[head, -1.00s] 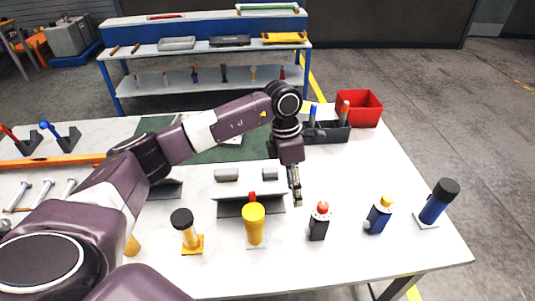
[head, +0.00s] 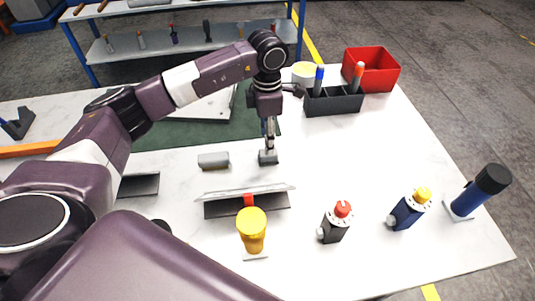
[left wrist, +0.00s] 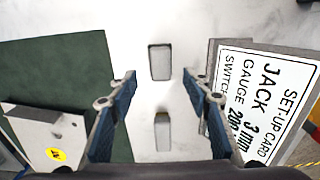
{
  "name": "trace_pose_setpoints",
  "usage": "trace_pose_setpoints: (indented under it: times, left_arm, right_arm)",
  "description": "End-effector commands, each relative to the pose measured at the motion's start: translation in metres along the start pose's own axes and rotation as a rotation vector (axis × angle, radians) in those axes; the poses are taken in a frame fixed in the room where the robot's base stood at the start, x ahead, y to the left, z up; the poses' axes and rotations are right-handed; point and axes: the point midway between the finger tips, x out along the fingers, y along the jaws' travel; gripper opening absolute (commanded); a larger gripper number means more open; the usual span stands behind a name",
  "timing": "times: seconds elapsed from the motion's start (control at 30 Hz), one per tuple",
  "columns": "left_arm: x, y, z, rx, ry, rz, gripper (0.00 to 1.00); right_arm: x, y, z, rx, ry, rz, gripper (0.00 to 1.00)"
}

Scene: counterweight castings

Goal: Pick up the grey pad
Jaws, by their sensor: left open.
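Two small grey pads lie on the white table. The right one (head: 268,158) is right below my left gripper (head: 269,146) in the head view; the left one (head: 213,160) lies apart from it. In the left wrist view, the far pad (left wrist: 160,62) lies ahead between the spread blue fingers of my left gripper (left wrist: 160,82), and the near pad (left wrist: 162,132) is lower down. The left gripper is open and empty; I cannot tell whether it touches the pad. My right gripper is not in view.
A set-up card (left wrist: 268,95) stands on a dark holder (head: 222,210), close in front of the pads. The green mat (head: 262,124) with a white block (head: 205,106) lies behind. A black caddy (head: 333,102) and red bin (head: 372,70) stand back right.

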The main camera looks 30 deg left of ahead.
Motion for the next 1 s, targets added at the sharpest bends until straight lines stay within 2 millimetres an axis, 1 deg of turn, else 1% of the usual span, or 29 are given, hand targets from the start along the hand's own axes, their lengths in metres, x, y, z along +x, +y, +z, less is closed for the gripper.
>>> trace_pose_setpoints:
  times: [0.17, 0.27, 0.3, 0.4, 0.5, 0.7, 0.77, 1.0]
  left_arm:
    - [0.018, -0.001, 0.001, 0.000, 0.002, -0.004, 0.45]
    - [0.033, 0.000, 0.002, 0.000, 0.004, -0.005, 0.45]
    - [0.041, 0.000, 0.002, -0.001, 0.003, -0.005, 0.45]
    - [0.053, 0.001, 0.002, 0.000, 0.001, -0.003, 0.45]
    - [0.059, 0.001, 0.003, 0.001, 0.000, -0.002, 0.45]
    - [0.060, 0.001, 0.003, 0.001, -0.001, -0.001, 0.45]
    - [0.060, 0.001, 0.003, 0.001, -0.001, -0.001, 0.39]
    - [0.060, 0.002, 0.003, 0.001, 0.000, -0.001, 0.13]
  right_arm:
    - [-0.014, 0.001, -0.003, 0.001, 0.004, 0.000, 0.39]
    - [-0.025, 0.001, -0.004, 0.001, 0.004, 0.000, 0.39]
    - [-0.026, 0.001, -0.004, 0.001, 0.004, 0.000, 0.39]
    - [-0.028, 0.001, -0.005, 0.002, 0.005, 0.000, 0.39]
    - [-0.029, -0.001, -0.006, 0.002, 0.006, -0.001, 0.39]
    - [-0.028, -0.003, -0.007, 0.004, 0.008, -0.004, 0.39]
    - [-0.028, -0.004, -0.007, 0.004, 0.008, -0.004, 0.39]
    - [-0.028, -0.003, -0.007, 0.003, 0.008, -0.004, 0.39]
